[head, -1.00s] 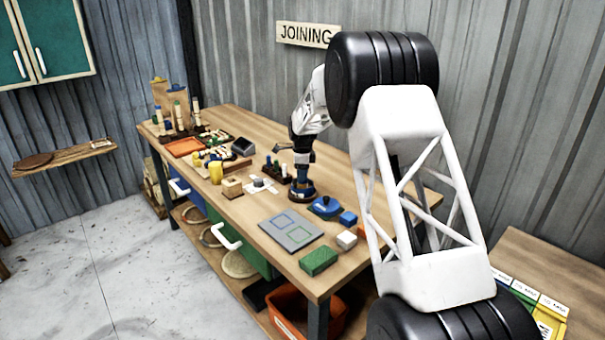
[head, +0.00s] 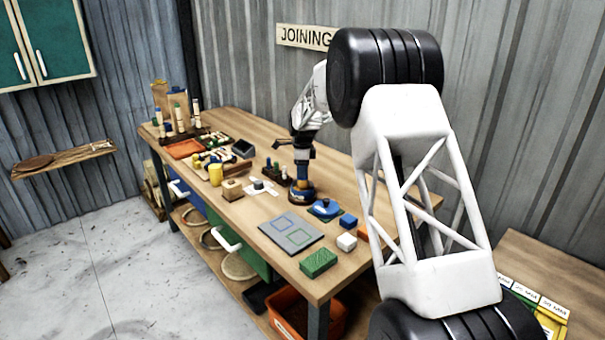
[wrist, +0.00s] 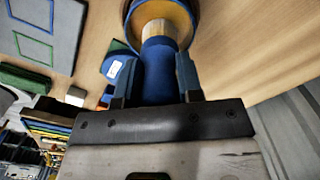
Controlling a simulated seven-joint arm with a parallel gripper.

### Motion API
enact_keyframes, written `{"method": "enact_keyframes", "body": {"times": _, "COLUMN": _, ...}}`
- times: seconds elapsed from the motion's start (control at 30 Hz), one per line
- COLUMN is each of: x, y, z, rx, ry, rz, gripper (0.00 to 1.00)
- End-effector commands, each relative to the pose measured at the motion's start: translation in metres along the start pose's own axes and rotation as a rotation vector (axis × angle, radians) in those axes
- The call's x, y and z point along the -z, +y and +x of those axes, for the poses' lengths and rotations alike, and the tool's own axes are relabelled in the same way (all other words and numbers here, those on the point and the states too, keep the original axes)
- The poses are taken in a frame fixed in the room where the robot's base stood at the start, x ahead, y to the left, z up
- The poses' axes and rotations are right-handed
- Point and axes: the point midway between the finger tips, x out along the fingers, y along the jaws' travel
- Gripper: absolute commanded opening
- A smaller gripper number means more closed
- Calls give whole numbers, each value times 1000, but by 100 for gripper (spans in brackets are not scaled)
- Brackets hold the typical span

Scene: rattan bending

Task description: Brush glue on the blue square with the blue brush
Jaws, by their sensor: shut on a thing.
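My gripper (head: 302,166) is shut on the blue brush, whose blue handle (wrist: 158,72) stands between the fingers in the wrist view. The brush's pale lower part points into a round pot with a blue band and amber inside (wrist: 172,14). The pot (head: 301,194) stands on the bench below my gripper in the head view. The brush tip is hidden, so I cannot tell whether it touches the glue. The blue square (head: 279,223) is an outline on a grey board (head: 268,235), beside a green square outline (head: 299,238). The blue square also shows in the wrist view (wrist: 32,14).
A blue round item (head: 325,208), blue block (head: 348,220), white block (head: 346,241) and green block (head: 318,262) surround the board's right side. A small dark rack (head: 274,172) stands left of the pot. Bare bench lies between pot and board.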

Motion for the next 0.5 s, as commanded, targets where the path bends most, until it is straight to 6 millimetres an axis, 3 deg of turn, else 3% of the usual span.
{"method": "enact_keyframes", "body": {"times": 0.5, "x": 0, "y": 0, "z": -30, "rx": 2, "ry": -1, "rz": 0, "gripper": 10}}
